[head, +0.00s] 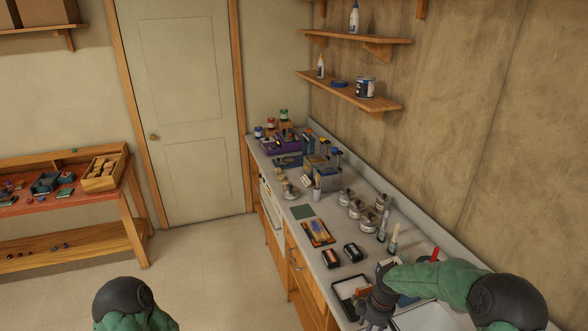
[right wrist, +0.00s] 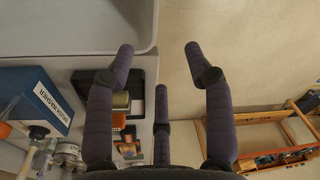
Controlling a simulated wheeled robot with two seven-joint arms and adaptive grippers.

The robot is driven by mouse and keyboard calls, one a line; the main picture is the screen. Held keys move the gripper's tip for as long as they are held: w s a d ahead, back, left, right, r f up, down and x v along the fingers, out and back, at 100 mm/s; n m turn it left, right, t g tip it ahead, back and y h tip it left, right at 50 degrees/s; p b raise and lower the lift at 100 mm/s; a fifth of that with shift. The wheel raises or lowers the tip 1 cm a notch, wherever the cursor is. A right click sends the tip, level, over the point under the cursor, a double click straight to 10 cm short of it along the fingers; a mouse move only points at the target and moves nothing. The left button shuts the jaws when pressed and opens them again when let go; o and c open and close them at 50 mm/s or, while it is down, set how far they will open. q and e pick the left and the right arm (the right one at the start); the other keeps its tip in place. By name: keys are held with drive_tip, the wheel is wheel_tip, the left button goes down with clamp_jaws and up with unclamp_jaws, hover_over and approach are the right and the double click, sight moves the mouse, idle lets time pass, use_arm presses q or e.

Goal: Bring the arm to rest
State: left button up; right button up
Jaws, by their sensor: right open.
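My right arm, in a green sleeve, comes in from the lower right of the head view. Its dark gripper (head: 378,304) is over the front part of the counter, beside a black-rimmed tray (head: 338,283). In the right wrist view the gripper's padded fingers (right wrist: 160,65) are spread apart, with nothing held between them. They hang across the counter's front edge, with floor to the right. Of my left arm only a green and black part shows at the bottom left of the head view; its gripper is out of view.
The counter (head: 268,152) is crowded with jars, boxes and tools. A blue box (right wrist: 35,100) labelled brush washer stands left of the fingers. A pale basin (right wrist: 75,25) lies at the top left there. A red-topped workbench (head: 60,204) stands far left; the floor between is clear.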

drive_tip(key=s+a+f+m+y+b, duration=0.1)
drive_tip(key=s+a+f+m+b, duration=0.3)
drive_tip(key=f, duration=0.5)
drive_tip(key=s+a+f+m+y+b, duration=0.1)
drive_tip(key=s+a+f+m+b, duration=0.15)
drive_tip(key=s+a+f, duration=0.55)
drive_tip(key=s+f+m+b, duration=0.6)
drive_tip(key=s+f+m, duration=0.1)
drive_tip(key=s+f, duration=0.5)
drive_tip(key=shift+s+a+y, duration=0.4)
drive_tip(key=shift+a, duration=0.05)
